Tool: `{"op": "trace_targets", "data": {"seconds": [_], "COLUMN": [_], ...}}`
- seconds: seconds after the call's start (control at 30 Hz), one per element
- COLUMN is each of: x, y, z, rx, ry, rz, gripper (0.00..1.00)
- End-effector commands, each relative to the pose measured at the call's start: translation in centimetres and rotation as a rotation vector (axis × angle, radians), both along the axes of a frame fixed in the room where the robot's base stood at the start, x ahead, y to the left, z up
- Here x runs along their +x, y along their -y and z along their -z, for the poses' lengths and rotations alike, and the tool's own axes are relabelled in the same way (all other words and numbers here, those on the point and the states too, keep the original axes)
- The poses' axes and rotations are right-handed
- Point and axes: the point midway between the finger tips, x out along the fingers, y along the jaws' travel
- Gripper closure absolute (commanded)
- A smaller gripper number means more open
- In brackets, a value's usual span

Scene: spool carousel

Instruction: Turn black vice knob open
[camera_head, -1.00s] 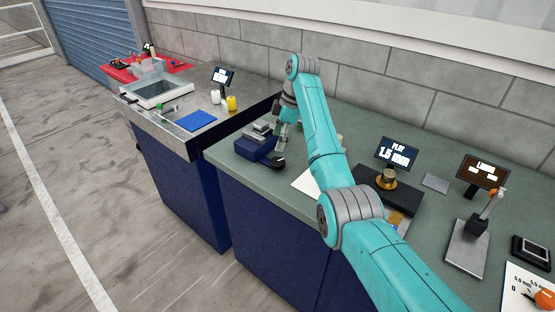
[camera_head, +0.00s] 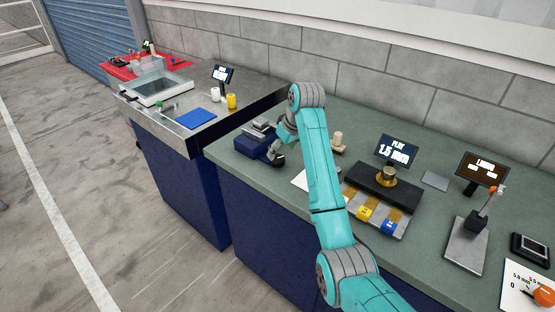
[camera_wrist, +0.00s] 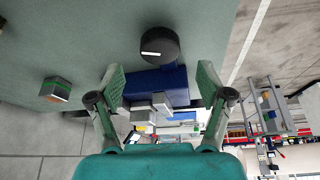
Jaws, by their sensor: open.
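The blue vice (camera_head: 252,146) with grey jaws sits near the left end of the green bench. Its round black knob (camera_head: 278,160) is on the side facing right and toward the bench front. In the wrist view the knob (camera_wrist: 160,46) shows clearly, with a white bar mark on it, in front of the blue vice body (camera_wrist: 165,80). My gripper (camera_wrist: 160,68) is open, with one finger to each side of the knob and vice body in the picture. The knob appears beyond the fingertips, with gaps on both sides.
A pale stepped piece (camera_head: 338,142) stands right of my arm. A black device with a brass top (camera_head: 386,178) and a display (camera_head: 397,151) are farther right. A small grey-green block (camera_wrist: 56,89) is left in the wrist view. The green bench around the knob is clear.

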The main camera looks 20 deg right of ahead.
Motion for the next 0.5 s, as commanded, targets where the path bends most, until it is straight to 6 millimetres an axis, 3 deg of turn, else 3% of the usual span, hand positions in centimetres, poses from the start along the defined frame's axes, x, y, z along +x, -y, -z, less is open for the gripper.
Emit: {"op": "trace_targets", "data": {"seconds": [0.2, 0.5], "x": [1.3, 2.1], "y": [-0.7, -1.0], "z": [3.5, 5.6], "rx": [0.000, 0.000], "ry": [-0.001, 0.000], "rz": [-0.002, -0.003], "gripper": [0.22, 0.22]}}
